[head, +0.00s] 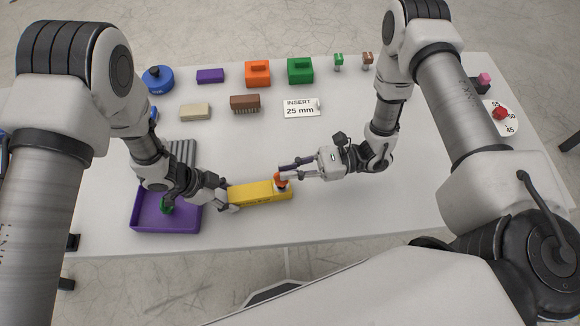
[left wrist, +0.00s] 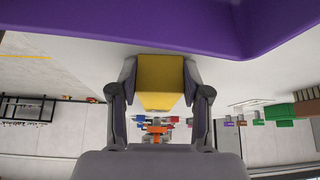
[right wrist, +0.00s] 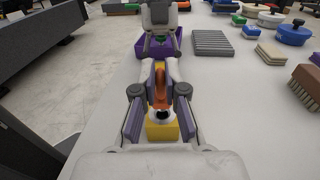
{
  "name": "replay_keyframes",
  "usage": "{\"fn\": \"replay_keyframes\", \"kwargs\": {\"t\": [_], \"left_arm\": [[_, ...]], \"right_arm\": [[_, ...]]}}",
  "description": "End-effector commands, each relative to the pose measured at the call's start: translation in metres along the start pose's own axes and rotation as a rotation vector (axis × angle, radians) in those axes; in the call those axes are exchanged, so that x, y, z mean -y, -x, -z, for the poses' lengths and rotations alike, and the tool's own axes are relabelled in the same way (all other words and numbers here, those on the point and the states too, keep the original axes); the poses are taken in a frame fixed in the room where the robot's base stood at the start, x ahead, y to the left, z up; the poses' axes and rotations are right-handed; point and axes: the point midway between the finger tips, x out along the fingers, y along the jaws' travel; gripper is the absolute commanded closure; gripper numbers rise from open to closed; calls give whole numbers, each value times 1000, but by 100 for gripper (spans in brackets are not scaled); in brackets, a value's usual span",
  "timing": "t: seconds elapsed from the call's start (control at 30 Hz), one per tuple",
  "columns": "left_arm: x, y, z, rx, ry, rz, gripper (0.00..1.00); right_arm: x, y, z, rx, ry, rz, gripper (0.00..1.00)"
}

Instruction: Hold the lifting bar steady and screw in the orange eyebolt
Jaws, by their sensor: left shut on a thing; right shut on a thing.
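The yellow lifting bar (head: 258,194) lies along the front of the table in the head view. My left gripper (head: 228,197) is shut on its left end; the bar also shows between the fingers in the left wrist view (left wrist: 160,80). The orange eyebolt (head: 281,180) stands at the right end of the bar. My right gripper (head: 284,171) is shut on the eyebolt from the right. In the right wrist view the orange eyebolt (right wrist: 160,88) is upright between the fingers, over the bar's yellow end (right wrist: 162,131). How deep its thread sits is hidden.
A purple tray (head: 140,212) with a green item stands left of the bar, under my left arm. A grey ribbed block (head: 183,152) is behind it. An "INSERT 25 mm" card (head: 300,108), a brown brush (head: 245,103) and coloured blocks stand further back. The table right of the bar is clear.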

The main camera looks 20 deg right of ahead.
Motion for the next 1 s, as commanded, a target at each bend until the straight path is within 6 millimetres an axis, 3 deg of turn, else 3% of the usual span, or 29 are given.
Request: {"fn": "replay_keyframes", "kwargs": {"t": [1.0], "left_arm": [[0, 0, 0, 0, 0, 0, 94]], "right_arm": [[0, 0, 23, -1, 0, 0, 100]]}}
